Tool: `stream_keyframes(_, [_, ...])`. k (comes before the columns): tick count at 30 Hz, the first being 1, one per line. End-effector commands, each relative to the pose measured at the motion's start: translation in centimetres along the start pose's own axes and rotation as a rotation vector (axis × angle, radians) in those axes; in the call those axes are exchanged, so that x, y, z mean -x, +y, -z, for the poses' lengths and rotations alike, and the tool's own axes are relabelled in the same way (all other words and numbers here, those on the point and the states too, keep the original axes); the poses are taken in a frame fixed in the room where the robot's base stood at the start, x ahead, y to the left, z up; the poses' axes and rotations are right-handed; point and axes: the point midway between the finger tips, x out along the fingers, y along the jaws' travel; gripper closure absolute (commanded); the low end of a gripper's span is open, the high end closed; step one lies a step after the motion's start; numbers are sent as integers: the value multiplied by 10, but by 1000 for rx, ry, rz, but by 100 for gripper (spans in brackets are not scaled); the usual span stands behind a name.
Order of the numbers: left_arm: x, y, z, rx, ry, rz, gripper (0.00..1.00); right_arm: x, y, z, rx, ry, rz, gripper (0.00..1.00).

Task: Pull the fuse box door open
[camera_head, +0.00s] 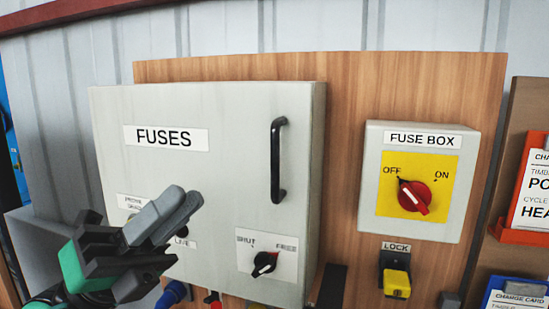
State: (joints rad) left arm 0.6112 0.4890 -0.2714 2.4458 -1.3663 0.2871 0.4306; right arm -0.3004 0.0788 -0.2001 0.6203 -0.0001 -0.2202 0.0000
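The grey fuse box door (225,185), labelled FUSES, looks closed on its wooden backboard. A black vertical bar handle (279,160) is on its right side. A black knob (265,263) below the handle sits under the words SHUT and FREE; which word it points to is hard to tell. My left gripper (184,199) is in front of the door's lower left, left of and below the handle and apart from it. Its grey fingers lie together and hold nothing visible. They cover part of the lower labels and a LIVE marking. My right gripper is not in view.
Right of the door is a grey FUSE BOX switch unit (421,225) with a red rotary switch (413,197) marked OFF and ON. A yellow lock (397,283) hangs below it. Card holders (522,236) stand at the far right. The space before the handle is clear.

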Motion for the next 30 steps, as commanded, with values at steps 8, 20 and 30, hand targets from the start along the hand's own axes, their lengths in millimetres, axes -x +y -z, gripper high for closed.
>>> stream_keyframes(8, [-25,12,20,-453,399,-286,82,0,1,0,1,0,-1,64])
stream_keyframes(20, [-18,26,-37,-855,509,-721,82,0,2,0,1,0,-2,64])
stream_keyframes(30, [-42,50,-40,-867,509,-744,82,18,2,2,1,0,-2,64])
